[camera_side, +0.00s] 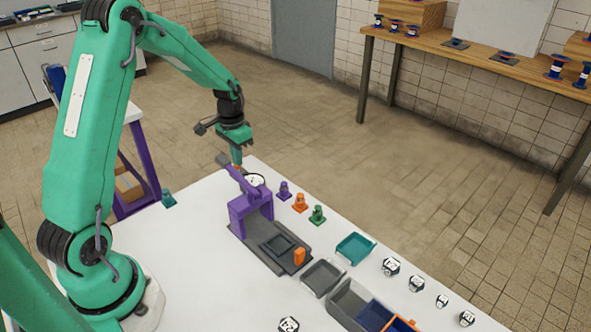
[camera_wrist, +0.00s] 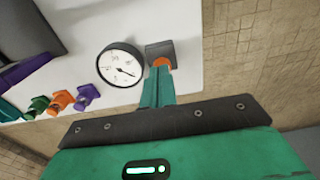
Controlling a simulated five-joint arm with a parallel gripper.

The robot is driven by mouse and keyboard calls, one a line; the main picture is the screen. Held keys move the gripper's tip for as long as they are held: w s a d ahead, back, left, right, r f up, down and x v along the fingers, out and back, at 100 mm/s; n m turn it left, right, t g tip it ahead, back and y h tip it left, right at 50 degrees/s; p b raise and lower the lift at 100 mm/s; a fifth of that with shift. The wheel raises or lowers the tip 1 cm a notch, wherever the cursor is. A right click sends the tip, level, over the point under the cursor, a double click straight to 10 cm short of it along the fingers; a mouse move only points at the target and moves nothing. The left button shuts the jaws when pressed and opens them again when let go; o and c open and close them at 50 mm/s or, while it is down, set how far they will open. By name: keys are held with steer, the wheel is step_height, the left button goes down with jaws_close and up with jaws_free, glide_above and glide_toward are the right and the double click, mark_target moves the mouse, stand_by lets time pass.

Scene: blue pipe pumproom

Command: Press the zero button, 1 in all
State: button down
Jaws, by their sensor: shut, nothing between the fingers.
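My gripper (camera_wrist: 161,68) is shut and empty, its teal fingers pointing down. In the side view my gripper (camera_side: 237,165) is at the far end of the white table, beside a white-faced dial gauge (camera_side: 255,180). In the wrist view the dial gauge (camera_wrist: 121,64) is just left of the fingers. A small dark grey block (camera_wrist: 160,48) is at the fingertips, with an orange patch (camera_wrist: 161,62) there. I cannot tell whether the patch is the zero button or part of the fingertips, nor whether they touch. No zero label is readable.
A purple stand (camera_side: 250,208) on a dark base is close to my gripper. Purple (camera_side: 284,190), orange (camera_side: 300,202) and green (camera_side: 317,214) small pieces stand along the table edge. A teal tray (camera_side: 355,248) and several dark blocks with white numbered faces are nearer the camera.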

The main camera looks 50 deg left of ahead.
steer(key=shift+f, duration=0.9)
steer(key=shift+r, duration=0.1)
step_height(320, 180, up, 14)
steer(key=shift+d, duration=0.35)
steer(key=shift+s+d+r, duration=0.1)
steer(key=shift+r, duration=0.05)
stand_by(0.5)
steer(key=s+d+r+t, duration=0.2)
steer(key=s+d+r, duration=0.6)
steer(key=d, duration=0.2)
steer(key=s+d+t, duration=0.3)
steer(key=s+d, duration=0.4)
steer(key=s, duration=0.5)
steer(key=shift+f, duration=0.25)
